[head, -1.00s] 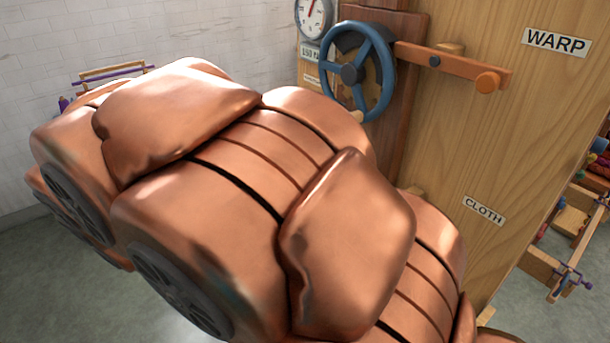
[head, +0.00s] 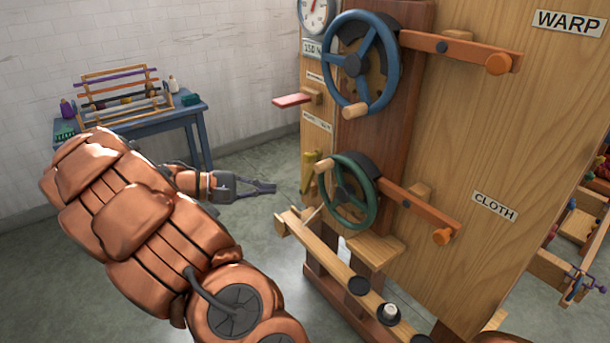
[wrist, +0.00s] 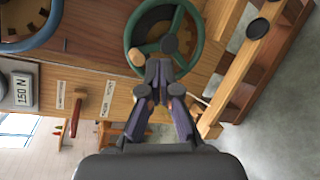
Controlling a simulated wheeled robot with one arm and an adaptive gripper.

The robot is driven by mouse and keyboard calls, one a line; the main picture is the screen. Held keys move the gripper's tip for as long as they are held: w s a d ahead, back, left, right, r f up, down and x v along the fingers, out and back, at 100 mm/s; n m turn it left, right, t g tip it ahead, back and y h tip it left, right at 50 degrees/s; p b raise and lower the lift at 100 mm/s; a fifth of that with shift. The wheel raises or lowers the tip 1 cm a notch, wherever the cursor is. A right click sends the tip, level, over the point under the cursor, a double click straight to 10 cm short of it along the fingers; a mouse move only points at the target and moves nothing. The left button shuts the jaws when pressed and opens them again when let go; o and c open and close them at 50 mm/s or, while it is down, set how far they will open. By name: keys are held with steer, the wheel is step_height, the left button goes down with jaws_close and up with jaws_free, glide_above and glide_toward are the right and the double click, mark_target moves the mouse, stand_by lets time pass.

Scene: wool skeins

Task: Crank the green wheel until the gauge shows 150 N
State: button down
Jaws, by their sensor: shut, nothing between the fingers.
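The green wheel (head: 348,192) stands upright on the wooden frame, below a blue wheel (head: 360,62). Its wooden knob (head: 323,165) is at the upper left of the rim. My gripper (head: 275,187) is left of the green wheel, with a gap between, and is shut and empty. In the wrist view the shut fingertips (wrist: 158,66) overlap the green wheel (wrist: 187,62), close to its knob (wrist: 138,57) in the picture. The gauge (head: 316,12) is cut off by the top edge; its red needle points up, slightly right. A 150 N plate (head: 312,47) is below it.
Orange-brown levers (head: 468,48) (head: 415,205) sit right of each wheel. A red-ended peg (head: 292,100) sticks out left of the frame. A wooden beam (head: 325,258) runs below the green wheel. A blue table (head: 190,112) with spools stands back left.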

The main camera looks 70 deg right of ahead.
steer(key=w+d+f+n+g+h+b, duration=0.2)
steer(key=w+d+f+h, duration=0.35)
steer(key=d, duration=0.55)
steer(key=s+d+r+y+p, duration=0.1)
steer(key=s+d+p, duration=0.1)
steer(key=s+d, duration=0.3)
steer(key=shift+s+d+r, duration=0.15)
steer(key=shift+s+d, duration=0.15)
steer(key=shift+s, duration=1.5)
steer(key=shift+s+r+m+t+b, duration=0.1)
steer(key=shift+s+m+t+b, duration=0.15)
steer(key=shift+m+b, duration=0.5)
steer(key=shift+s+a+r+m+y+b, duration=0.25)
steer(key=shift+r+y+b, duration=0.15)
steer(key=shift+b, duration=0.2)
